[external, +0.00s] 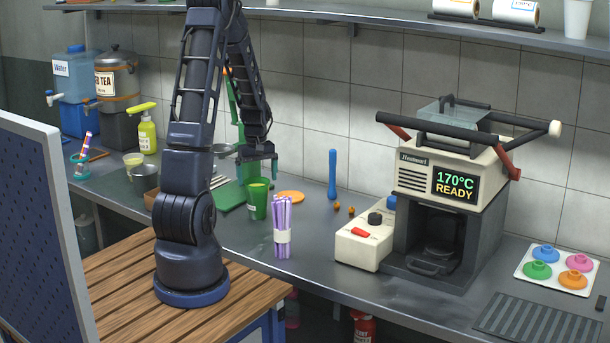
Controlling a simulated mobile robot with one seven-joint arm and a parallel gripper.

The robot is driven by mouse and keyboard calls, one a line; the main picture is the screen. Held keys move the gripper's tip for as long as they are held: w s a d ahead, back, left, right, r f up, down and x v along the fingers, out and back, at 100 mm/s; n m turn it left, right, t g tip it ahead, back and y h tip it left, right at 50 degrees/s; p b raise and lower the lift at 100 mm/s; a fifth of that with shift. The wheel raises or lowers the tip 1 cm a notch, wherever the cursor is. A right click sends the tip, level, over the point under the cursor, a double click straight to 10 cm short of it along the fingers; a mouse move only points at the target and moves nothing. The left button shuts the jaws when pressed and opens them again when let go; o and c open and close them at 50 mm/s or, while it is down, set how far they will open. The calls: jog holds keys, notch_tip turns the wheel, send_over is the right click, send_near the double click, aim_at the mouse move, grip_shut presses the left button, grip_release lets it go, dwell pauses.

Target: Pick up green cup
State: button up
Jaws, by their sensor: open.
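A green cup (258,202) stands upright on the grey metal counter, right of my arm's base, with a pale label low on its side. My gripper (262,168) hangs above and close to the cup, with its fingers pointing down. It is open, and nothing shows between its fingers. I cannot tell from this one view how far the fingers are from the cup's rim or whether they are directly over it.
A bundle of purple straws (283,228) stands in front of the cup. A blue bottle-shaped tool (332,175) and the sealing machine (440,190) stand to the right.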

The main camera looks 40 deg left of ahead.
aim_at(257, 183)
jog(key=shift+s+a+f, duration=0.1)
jog(key=shift+f, duration=1.5)
jog(key=c, duration=1.8)
jog(key=shift+o, duration=0.2)
jog(key=shift+r, duration=0.2)
